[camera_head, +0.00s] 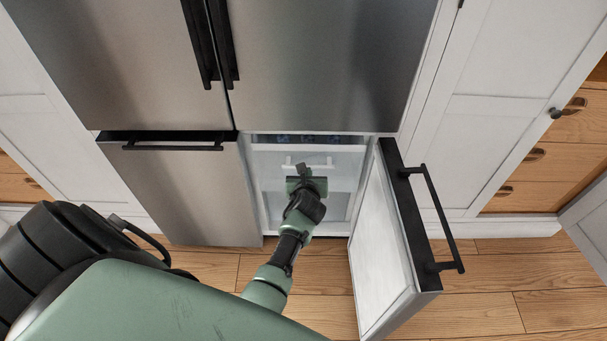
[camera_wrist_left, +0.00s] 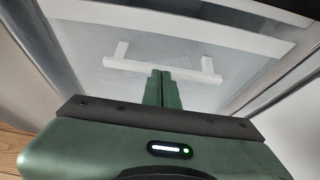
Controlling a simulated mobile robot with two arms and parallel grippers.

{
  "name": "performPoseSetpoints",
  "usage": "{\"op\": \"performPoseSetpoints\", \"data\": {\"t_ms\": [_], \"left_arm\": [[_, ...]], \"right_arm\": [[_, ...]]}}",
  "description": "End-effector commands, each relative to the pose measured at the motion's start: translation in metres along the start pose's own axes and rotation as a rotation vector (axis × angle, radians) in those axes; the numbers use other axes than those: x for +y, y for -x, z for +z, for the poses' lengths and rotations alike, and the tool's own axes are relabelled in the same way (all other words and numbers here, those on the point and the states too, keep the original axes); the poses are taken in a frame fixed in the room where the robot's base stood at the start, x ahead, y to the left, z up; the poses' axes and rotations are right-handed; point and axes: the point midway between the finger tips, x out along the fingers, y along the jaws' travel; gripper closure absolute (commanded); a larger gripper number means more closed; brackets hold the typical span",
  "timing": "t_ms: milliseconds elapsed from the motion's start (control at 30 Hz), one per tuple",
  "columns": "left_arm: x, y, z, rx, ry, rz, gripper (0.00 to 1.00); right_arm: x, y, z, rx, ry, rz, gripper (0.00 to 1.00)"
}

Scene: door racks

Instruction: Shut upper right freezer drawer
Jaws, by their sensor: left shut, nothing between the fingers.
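The upper freezer drawer (camera_head: 270,160) is a pale, translucent front with a white bar handle (camera_head: 320,166), inside the open lower right compartment of the steel fridge. In the left wrist view its front (camera_wrist_left: 240,65) and handle (camera_wrist_left: 120,64) fill the middle. My left gripper (camera_head: 304,170) is shut and empty, its fingertips (camera_wrist_left: 161,72) at the handle's middle, overlapping its lower edge in view. Whether they touch is unclear. How far the drawer stands out is hard to tell. My right gripper is not in view.
The lower right freezer door (camera_head: 380,250) stands open to the right of my arm, its black handle (camera_head: 440,220) outward. The lower left door (camera_head: 195,195) is shut. White cabinets flank the fridge. Wooden floor (camera_head: 490,290) lies bare in front.

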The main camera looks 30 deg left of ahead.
Motion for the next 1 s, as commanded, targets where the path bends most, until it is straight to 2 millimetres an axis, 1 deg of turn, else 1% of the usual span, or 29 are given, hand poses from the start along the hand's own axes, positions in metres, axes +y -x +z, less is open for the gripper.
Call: {"op": "performPoseSetpoints", "data": {"t_ms": [200,367,467,600,733,833,1000], "left_arm": [[0.0,0.0,0.001,-0.001,0.0,0.0,1.0],[-0.001,-0.004,0.004,-0.002,0.0,-0.002,1.0],[-0.003,-0.016,0.013,-0.005,-0.005,-0.007,1.0],[-0.002,-0.044,0.029,-0.006,-0.007,-0.004,1.0],[-0.002,-0.066,0.039,-0.004,-0.003,-0.005,1.0],[-0.001,-0.076,0.044,-0.002,-0.003,-0.001,1.0],[0.001,-0.08,0.048,-0.003,0.001,0.001,1.0]], "right_arm": [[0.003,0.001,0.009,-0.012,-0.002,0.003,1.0],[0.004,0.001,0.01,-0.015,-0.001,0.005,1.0],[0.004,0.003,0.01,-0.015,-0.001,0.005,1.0],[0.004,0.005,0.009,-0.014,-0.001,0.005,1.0],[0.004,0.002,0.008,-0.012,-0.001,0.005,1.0],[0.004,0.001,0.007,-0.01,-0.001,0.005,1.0],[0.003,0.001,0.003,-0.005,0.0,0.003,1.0]]}}
